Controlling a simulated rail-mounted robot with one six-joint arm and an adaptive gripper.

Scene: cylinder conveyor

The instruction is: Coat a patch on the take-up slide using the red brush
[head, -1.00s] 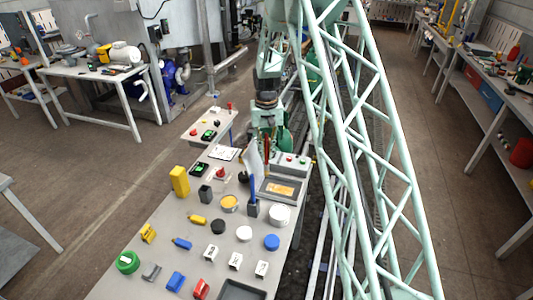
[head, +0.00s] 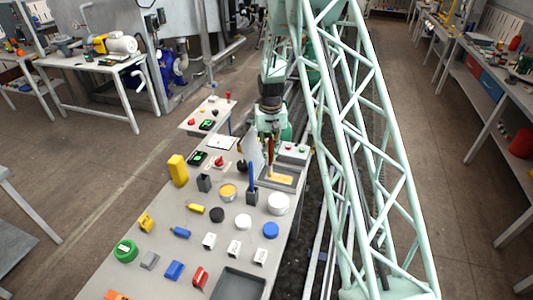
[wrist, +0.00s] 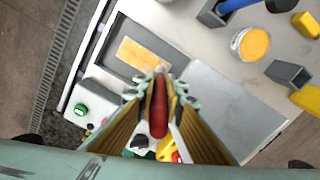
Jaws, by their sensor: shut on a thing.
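My gripper (head: 268,134) is shut on the red brush (head: 271,148) and holds it over the take-up slide. In the wrist view, my gripper (wrist: 158,92) grips the red brush's handle (wrist: 158,112), with the pale tip pointing at the slide (wrist: 120,70). The slide is a grey plate in a dark frame with an orange patch (wrist: 143,55); the patch also shows in the head view (head: 280,178). The tip overlaps the patch's near right edge in the wrist view; I cannot tell whether it touches.
A pot of orange coating (head: 228,191) stands left of the slide. A blue brush (head: 251,176) stands in a dark holder, and another holder (head: 204,183) is empty. A pale panel (wrist: 232,108) is close beside my gripper. Several small objects cover the nearer table.

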